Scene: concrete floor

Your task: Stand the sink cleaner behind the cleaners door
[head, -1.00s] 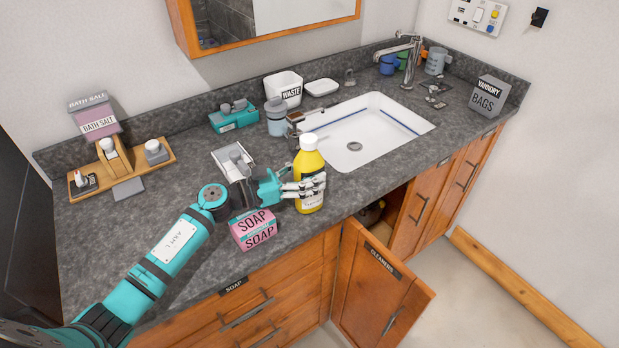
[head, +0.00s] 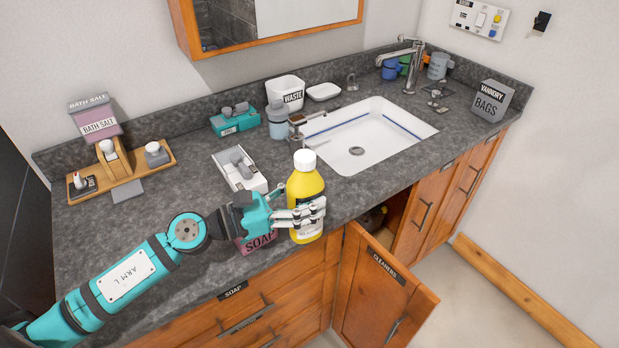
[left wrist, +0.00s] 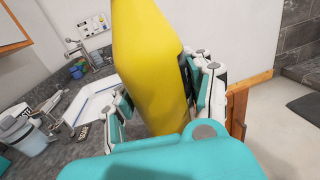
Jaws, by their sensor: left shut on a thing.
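The sink cleaner is a yellow bottle (head: 303,187) with a white cap, upright near the counter's front edge in the head view. My left gripper (head: 308,212) is shut on its lower half. The bottle (left wrist: 152,65) also fills the middle of the left wrist view between the fingers. In the head view I cannot tell clearly how high it is above the counter. The cleaners door (head: 378,290) stands open below, to the right of the bottle. The dark cabinet opening (head: 375,217) behind it shows partly. My right gripper is not in view.
A pink soap box (head: 257,243) is partly hidden behind my left gripper. A white sink (head: 368,135) lies beyond the bottle. Floor is clear at right.

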